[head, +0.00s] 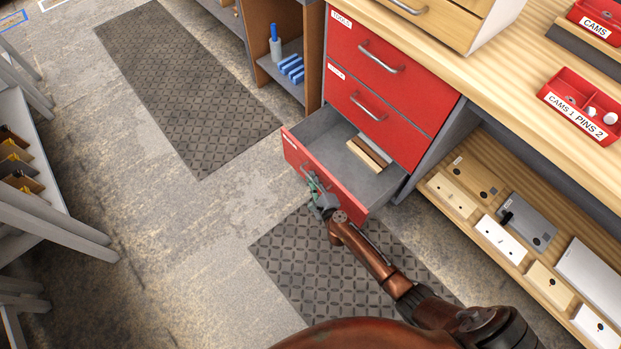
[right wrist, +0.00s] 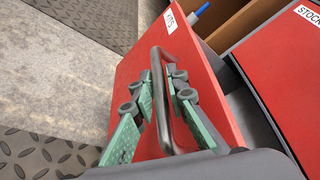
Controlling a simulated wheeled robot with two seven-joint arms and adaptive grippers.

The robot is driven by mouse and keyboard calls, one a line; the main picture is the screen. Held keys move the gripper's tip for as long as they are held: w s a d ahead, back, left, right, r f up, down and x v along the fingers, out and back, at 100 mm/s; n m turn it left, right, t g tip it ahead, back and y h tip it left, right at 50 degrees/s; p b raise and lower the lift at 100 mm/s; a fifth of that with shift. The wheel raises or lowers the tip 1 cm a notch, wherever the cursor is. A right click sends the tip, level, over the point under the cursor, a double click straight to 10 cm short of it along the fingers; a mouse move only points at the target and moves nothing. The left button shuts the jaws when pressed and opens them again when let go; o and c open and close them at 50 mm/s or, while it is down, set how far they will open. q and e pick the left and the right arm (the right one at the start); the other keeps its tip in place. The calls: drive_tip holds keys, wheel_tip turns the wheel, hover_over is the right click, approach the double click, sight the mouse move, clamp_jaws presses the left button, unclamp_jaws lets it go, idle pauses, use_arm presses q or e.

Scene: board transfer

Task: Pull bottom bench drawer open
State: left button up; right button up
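The bottom bench drawer (head: 300,165) has a red front and a grey inside, and stands well out from the bench. Its label reads "KITS" in the right wrist view, where the red front (right wrist: 130,85) is also seen. A block with pale and brown layers (head: 368,151) lies in it towards the back. My right gripper (head: 319,191) is at the drawer front, its green-padded fingers on either side of the handle. In the right wrist view the dark bar handle (right wrist: 161,100) runs between the fingers, which close around it. My left gripper is not in view.
Two shut red drawers (head: 365,75) sit above the open one. An open cubby (head: 288,60) with blue items is to the left. A shelf with plates and boxes (head: 470,205) is to the right. Patterned mats (head: 185,85) lie on the floor, and a grey rack (head: 40,215) stands far left.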

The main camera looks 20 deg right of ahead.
drive_tip(key=o, duration=0.3)
drive_tip(key=v, duration=1.2)
idle(0.4)
